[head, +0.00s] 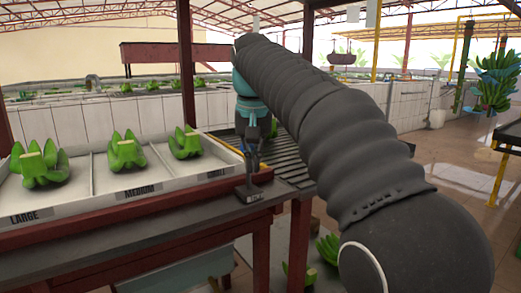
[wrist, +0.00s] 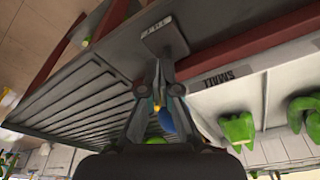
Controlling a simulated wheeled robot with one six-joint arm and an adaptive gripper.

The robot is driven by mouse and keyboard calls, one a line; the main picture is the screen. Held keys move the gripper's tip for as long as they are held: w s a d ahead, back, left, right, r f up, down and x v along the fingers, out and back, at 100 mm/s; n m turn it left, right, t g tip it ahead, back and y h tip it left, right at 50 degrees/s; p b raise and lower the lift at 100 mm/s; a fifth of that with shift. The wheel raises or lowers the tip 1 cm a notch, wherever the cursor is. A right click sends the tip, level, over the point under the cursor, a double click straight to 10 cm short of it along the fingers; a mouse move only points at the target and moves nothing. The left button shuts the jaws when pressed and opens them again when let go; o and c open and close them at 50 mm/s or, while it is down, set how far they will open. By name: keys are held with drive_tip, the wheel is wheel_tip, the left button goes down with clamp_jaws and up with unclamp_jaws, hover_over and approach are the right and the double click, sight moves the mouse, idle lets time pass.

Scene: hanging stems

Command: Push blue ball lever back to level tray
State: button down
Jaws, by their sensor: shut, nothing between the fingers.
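The lever stands on a small dark labelled base plate (head: 249,194) at the right end of the bench. The same plate shows at the top of the wrist view (wrist: 160,35). A blue ball (wrist: 167,121) is partly hidden between my gripper's fingers in the wrist view. My gripper (wrist: 158,88) is shut, its tips close to the lever's post; I cannot tell whether they touch it. In the head view my gripper (head: 252,158) is small and dark above the plate. The slatted dark tray (wrist: 75,105) lies beside the lever; its tilt is hard to judge.
A white sorting tray (head: 85,214) with compartments marked LARGE, MEDIUM and SMALL holds green banana clusters (head: 126,152) left of the lever. A red post (head: 187,65) rises behind it. More bananas (head: 328,248) lie low under the bench. Open floor (head: 455,185) shows at right.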

drive_tip(key=shift+w+a, duration=0.65)
drive_tip(key=shift+w, duration=0.3)
drive_tip(key=shift+s+d, duration=0.1)
drive_tip(key=shift+s, duration=0.05)
drive_tip(key=shift+s+d, duration=0.25)
drive_tip(key=shift+s, duration=0.1)
